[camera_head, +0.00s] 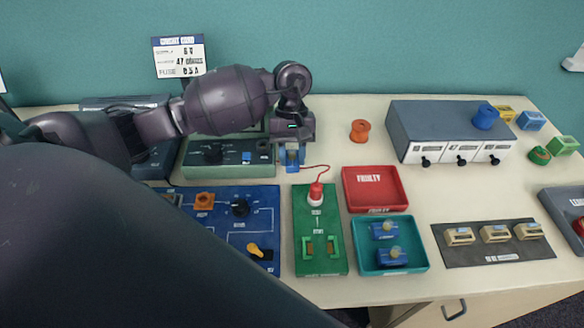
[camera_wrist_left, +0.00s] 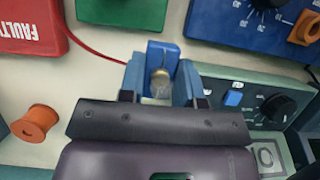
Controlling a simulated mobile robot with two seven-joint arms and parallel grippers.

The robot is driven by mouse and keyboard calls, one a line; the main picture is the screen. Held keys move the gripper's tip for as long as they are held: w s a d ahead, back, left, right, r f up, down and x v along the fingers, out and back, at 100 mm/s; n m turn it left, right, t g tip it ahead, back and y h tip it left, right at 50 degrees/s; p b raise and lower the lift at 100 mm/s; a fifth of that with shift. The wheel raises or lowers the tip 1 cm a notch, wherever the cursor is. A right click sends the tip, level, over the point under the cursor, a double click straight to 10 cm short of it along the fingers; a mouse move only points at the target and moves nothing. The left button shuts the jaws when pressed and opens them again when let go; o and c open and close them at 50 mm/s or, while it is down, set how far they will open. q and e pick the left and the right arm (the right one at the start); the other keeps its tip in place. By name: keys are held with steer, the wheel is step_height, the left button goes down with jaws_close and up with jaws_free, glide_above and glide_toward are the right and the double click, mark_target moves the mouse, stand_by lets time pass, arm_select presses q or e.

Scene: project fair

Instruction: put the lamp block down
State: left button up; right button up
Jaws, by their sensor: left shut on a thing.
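My left gripper (camera_head: 290,158) is shut on a blue lamp block (camera_wrist_left: 155,52) with a small rounded bulb. The two fingers also show in the left wrist view (camera_wrist_left: 158,85), one on each side of the block. In the head view the held block (camera_head: 291,165) is mostly hidden by the gripper. It is over bare table just right of the grey-green instrument; I cannot tell whether it touches the table. Two more blue lamp blocks (camera_head: 387,231) (camera_head: 392,257) sit in the teal tray (camera_head: 421,262). My right gripper is not in view.
The red FAULTY tray (camera_head: 375,187) adjoins the teal tray. A green board (camera_head: 305,262) with a red wire and a blue panel (camera_head: 215,215) stand in front. The instrument (camera_head: 225,152) is close on the left. An orange spool (camera_head: 360,130) stands right, with clear table around it.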

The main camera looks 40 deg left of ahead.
mark_target(292, 178)
arm_select(q)
steer(key=shift+f, duration=2.55)
